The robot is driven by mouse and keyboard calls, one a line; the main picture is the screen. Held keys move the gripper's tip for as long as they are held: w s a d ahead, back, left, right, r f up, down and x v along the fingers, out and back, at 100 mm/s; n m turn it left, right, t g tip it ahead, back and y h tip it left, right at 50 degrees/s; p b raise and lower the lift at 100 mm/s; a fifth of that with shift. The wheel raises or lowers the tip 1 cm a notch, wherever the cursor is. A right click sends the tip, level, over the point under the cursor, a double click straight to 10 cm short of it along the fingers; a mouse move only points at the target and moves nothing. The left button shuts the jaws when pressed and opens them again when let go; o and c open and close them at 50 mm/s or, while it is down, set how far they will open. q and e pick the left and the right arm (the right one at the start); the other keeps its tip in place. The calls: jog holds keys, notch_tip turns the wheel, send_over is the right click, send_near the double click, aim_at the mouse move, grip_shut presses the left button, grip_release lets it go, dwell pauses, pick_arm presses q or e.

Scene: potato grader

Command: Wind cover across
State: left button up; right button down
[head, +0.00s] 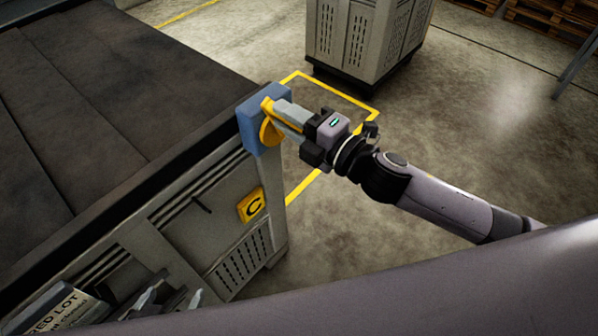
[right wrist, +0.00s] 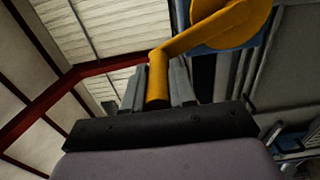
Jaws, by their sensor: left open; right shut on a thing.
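The dark cover (head: 120,95) lies in wide strips over the top of the grey bin at the left, across all of the top that shows. A blue housing (head: 250,128) sits at the bin's corner with a yellow crank (head: 268,131) on it. My right gripper (head: 284,116) is shut on the crank's handle. In the right wrist view the yellow handle (right wrist: 158,80) stands between the two grey fingers, with the round hub at the top. My left gripper (head: 172,297) is low at the left, in front of the bin's side, open and partly cut off by my arm.
A yellow plate marked C (head: 250,205) is on the bin's side. A lot sign (head: 62,310) shows at the lower left. A grey vented cabinet (head: 362,42) stands at the back. Yellow floor lines run past the bin's corner. The floor at the right is clear.

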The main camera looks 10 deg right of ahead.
jog(key=s+a+f+b, duration=0.3)
jog(key=f+b, duration=0.3)
jog(key=f, duration=0.3)
jog(key=shift+s+a+f, duration=0.2)
jog(key=shift+s+a, duration=0.2)
jog(key=shift+a, duration=0.5)
jog(key=w+d+f+b, duration=0.6)
jog(key=d+f+b, duration=0.2)
jog(key=f, duration=0.1)
jog(key=shift+w+f, duration=0.2)
jog(key=shift+f, duration=0.1)
jog(key=shift+c, duration=2.4)
grip_release()
jog(key=shift+s+a, duration=0.1)
